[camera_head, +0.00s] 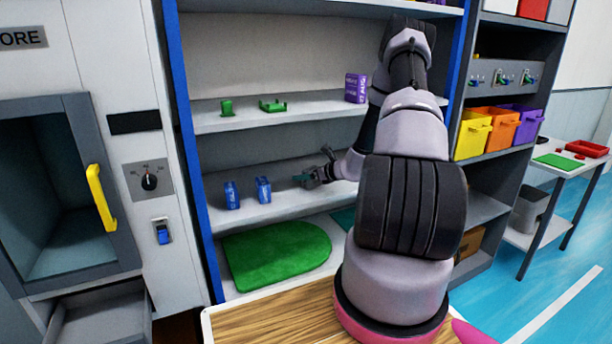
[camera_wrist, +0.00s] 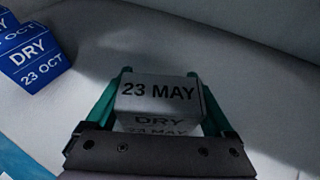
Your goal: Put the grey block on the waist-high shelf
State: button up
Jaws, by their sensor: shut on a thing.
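The grey block (camera_wrist: 160,92), marked "23 MAY" and "DRY", sits between the teal fingers of my gripper (camera_wrist: 163,100) in the wrist view. My gripper (camera_head: 301,180) is shut on it. In the head view it is over the shelf (camera_head: 300,206) that bears two blue blocks, to the right of them. The grey block is too small to make out there. I cannot tell whether its underside touches the shelf.
Two blue blocks (camera_head: 232,195) (camera_head: 264,190) stand left of my gripper; they show in the wrist view (camera_wrist: 36,56) too. The shelf above (camera_head: 310,111) holds green pieces (camera_head: 272,105) and a purple box (camera_head: 355,88). A green mat (camera_head: 277,255) lies below.

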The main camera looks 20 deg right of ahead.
jog(key=o, duration=1.3)
jog(key=shift+f, duration=0.15)
jog(key=shift+r, duration=0.25)
jog(key=v, duration=1.2)
jog(key=shift+f, duration=0.1)
